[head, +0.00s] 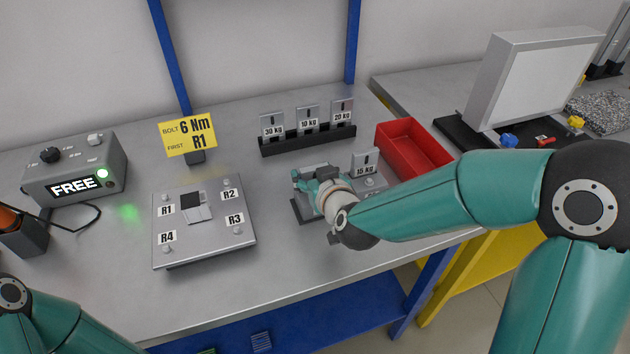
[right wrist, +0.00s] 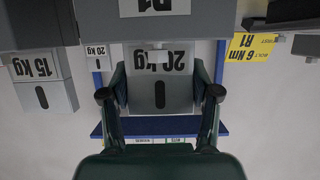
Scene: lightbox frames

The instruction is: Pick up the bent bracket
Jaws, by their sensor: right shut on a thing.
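My right gripper (head: 308,182) is over a dark-based stand on the bench and is shut on a grey piece, which it mostly hides in the head view. In the right wrist view, seen upside down, the fingers (right wrist: 160,96) sit on either side of a grey bracket-like piece (right wrist: 160,82) with a 20 KG label and a dark slot. I cannot tell for sure that this is the bent bracket. A grey upright piece marked 15 KG (head: 366,160) stands just right of the gripper. My left gripper is out of view; only its arm shows at lower left.
A black rack (head: 308,139) with upright pieces marked 30, 10 and 20 KG stands behind. A red bin (head: 412,148) is to the right. A plate marked R1 to R4 (head: 205,245) and a FREE box (head: 75,170) lie left. The front bench strip is clear.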

